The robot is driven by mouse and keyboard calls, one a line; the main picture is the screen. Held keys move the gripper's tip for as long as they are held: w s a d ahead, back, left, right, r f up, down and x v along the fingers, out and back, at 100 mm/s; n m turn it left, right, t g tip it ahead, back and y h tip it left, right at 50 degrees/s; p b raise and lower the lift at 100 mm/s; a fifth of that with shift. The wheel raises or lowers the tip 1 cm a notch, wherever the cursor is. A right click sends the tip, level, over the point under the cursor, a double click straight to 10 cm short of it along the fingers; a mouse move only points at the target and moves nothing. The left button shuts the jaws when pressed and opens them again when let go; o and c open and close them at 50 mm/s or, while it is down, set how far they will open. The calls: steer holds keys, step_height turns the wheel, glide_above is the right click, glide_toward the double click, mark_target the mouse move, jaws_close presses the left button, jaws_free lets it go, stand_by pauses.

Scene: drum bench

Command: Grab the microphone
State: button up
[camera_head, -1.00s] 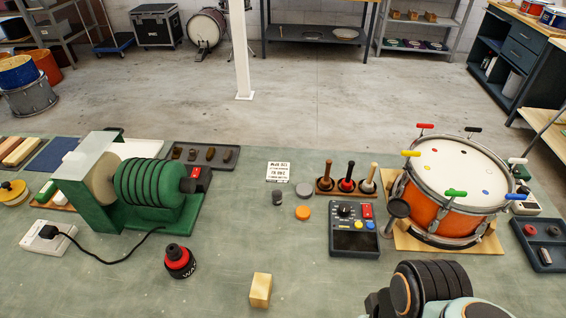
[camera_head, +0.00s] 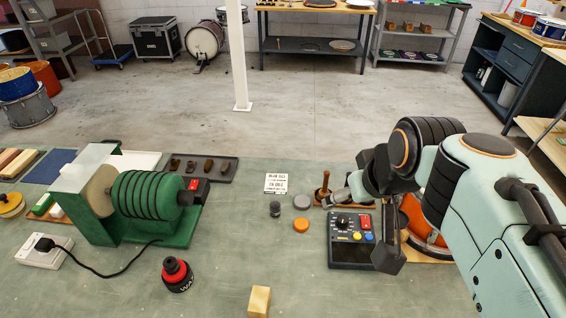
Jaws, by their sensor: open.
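In the earlier view, a dark round head that looks like the microphone stands at the left front edge of the orange drum (camera_head: 412,216). Now my arm covers that spot, and I cannot make the microphone out. My gripper (camera_head: 362,230) is over the right of the bench, in front of the drum and above the control box (camera_head: 345,253). Its fingers are spread apart and open. I see nothing held between them. Contact with the microphone cannot be told.
A wooden-handled tool (camera_head: 324,187) stands left of my gripper; its neighbours are covered. An orange puck (camera_head: 301,225) and grey puck (camera_head: 302,202) lie nearby. A green drum machine (camera_head: 150,205), a red-black bottle (camera_head: 177,274) and a wooden block (camera_head: 260,300) are further left. The middle front is mostly clear.

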steer(key=w+a+n+t, duration=0.1)
steer(key=w+a, duration=0.2)
steer(key=w, duration=0.8)
steer(key=n+y, duration=0.2)
glide_above(276, 205)
steer(key=d, duration=0.4)
step_height(276, 205, down, 14)
steer(key=a+f+g, duration=0.1)
steer(key=f, duration=0.3)
steer(key=s+f+g, duration=0.1)
steer(key=f, duration=0.4)
steer(key=a+f+g, duration=0.1)
steer(key=f, duration=0.4)
steer(key=shift+s+a+f+h, duration=0.15)
steer(key=shift+s+a+h, duration=0.15)
steer(key=shift+a+h, duration=0.1)
steer(key=shift+x, duration=3.15)
steer(key=shift+a, duration=0.1)
jaws_close()
